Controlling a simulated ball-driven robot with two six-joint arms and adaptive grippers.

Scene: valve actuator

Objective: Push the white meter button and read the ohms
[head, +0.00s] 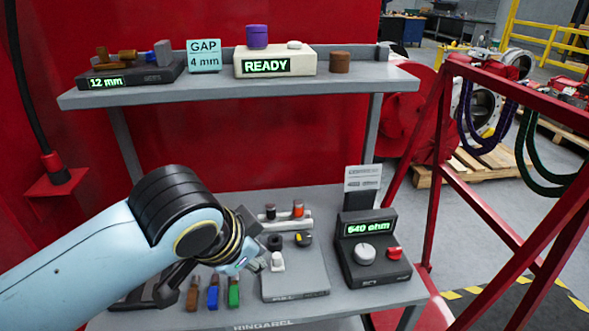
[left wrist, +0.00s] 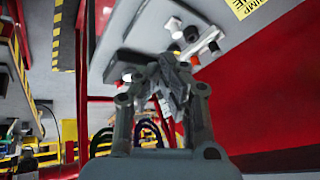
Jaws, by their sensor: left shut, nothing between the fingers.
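The meter (head: 375,270) is a dark box at the right of the lower shelf. Its green display (head: 369,228) appears to read 640 ohm; the first digit is slightly blurred. A round white button (head: 364,252) sits on its top face, left of a red button (head: 394,253). My left gripper (head: 254,262) is shut and empty, left of the meter and apart from it, near the grey panel with small parts. In the left wrist view its closed fingers (left wrist: 170,72) show in front of dark and grey shelf items. My right gripper is not in view.
A grey panel (head: 296,275) with a white knob and small parts lies between gripper and meter. Brown, blue and green pieces (head: 213,292) stand at the front. The upper shelf (head: 240,92) holds a READY box (head: 275,62). A red frame (head: 437,180) stands right.

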